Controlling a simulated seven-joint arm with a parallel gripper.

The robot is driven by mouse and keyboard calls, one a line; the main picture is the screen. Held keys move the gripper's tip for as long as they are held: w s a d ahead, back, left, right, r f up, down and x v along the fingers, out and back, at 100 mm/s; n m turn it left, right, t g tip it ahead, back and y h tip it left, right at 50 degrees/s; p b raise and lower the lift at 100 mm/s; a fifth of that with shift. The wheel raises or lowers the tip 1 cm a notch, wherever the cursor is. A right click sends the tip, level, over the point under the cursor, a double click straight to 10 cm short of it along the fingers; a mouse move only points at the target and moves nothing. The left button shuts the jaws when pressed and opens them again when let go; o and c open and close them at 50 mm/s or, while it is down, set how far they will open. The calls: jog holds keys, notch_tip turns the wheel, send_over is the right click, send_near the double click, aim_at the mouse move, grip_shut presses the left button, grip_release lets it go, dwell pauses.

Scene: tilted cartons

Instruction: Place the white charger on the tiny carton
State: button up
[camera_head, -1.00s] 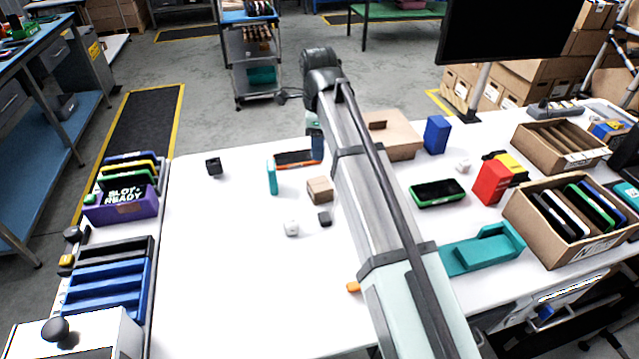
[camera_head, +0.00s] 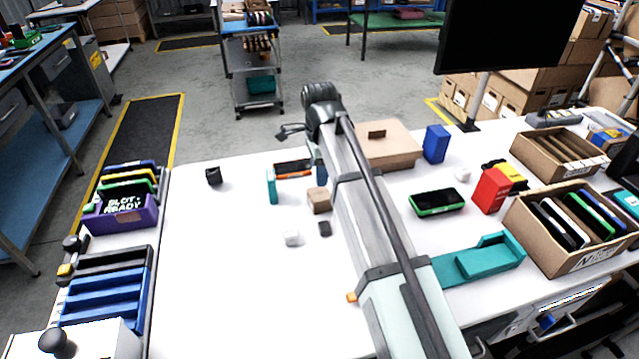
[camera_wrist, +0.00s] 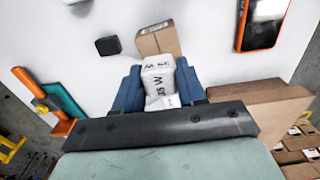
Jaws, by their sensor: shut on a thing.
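My gripper (camera_wrist: 158,76) is shut on the white charger (camera_wrist: 159,80), a small white block with dark print, seen between the two blue fingers in the wrist view. The tiny carton (camera_wrist: 158,40), a small brown box with a label, shows just beyond the charger and is partly covered by it. I cannot tell whether they touch. In the head view the tiny carton (camera_head: 319,201) stands mid-table beside my arm. A bluish part of my gripper (camera_head: 319,166) shows just above it; the held charger is hidden there.
A small black block (camera_head: 324,228) and a white block (camera_head: 291,238) lie in front of the tiny carton. A teal stand (camera_head: 272,186) is to its left, a large carton (camera_head: 388,145) behind right, and a green-edged phone (camera_head: 437,202) farther right. The left-middle table is clear.

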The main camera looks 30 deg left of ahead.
aim_at(320, 193)
jog(key=shift+f, duration=2.1)
jog(key=shift+f, duration=0.15)
jog(key=o, duration=1.1)
notch_tip(320, 193, up, 12)
jog(key=shift+r, duration=0.2)
